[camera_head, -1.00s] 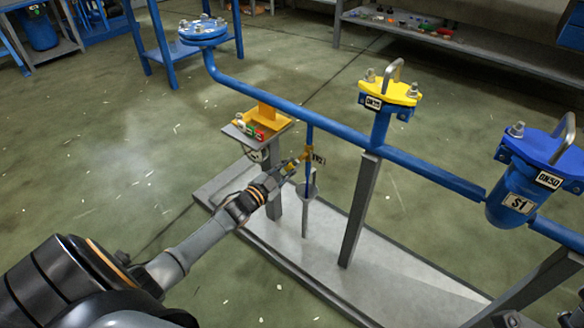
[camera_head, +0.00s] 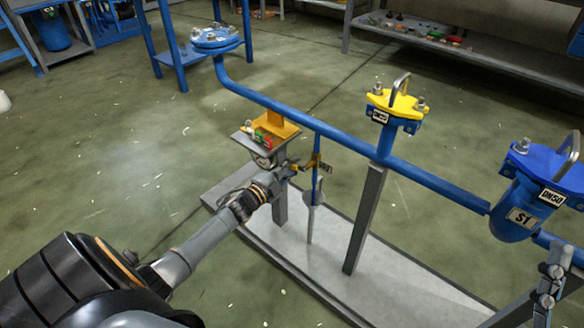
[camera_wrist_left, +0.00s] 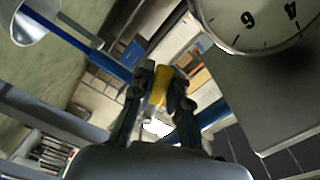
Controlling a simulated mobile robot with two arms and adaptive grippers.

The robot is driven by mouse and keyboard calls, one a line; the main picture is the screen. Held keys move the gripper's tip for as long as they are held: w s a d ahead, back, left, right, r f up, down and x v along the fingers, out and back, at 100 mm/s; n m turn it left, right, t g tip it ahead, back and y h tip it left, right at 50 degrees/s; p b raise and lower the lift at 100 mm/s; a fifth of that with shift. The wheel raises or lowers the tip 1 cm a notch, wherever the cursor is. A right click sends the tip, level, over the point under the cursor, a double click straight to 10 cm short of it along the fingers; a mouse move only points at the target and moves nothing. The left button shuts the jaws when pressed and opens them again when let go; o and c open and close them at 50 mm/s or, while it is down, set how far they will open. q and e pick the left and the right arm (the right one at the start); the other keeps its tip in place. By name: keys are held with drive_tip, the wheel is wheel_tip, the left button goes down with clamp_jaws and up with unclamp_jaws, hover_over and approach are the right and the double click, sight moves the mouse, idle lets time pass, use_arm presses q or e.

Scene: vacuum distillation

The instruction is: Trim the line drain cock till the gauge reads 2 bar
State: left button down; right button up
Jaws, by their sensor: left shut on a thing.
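The line drain cock (camera_head: 316,162), with a yellow lever and a tag, sits on the thin blue drop pipe under the main line. My left gripper (camera_head: 291,170) is at the lever's left end. In the left wrist view its two dark fingers are shut on the yellow lever (camera_wrist_left: 160,86). The gauge (camera_head: 263,161) is small and partly hidden behind my gripper in the head view. The left wrist view shows part of the gauge dial (camera_wrist_left: 262,18) with a 6 and a 4; no needle is visible there. My right gripper (camera_head: 550,272) seems to show at the lower right edge; its jaws are unclear.
The blue line (camera_head: 270,102) runs across above the grey base plate (camera_head: 385,275). A tray (camera_head: 290,130) with small coloured items is above the gauge.

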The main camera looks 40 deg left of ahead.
use_arm(q)
drive_tip(key=c, duration=1.3)
unclamp_jaws()
drive_tip(key=s, duration=0.8)
drive_tip(key=s+a, duration=0.1)
drive_tip(key=s, duration=0.3)
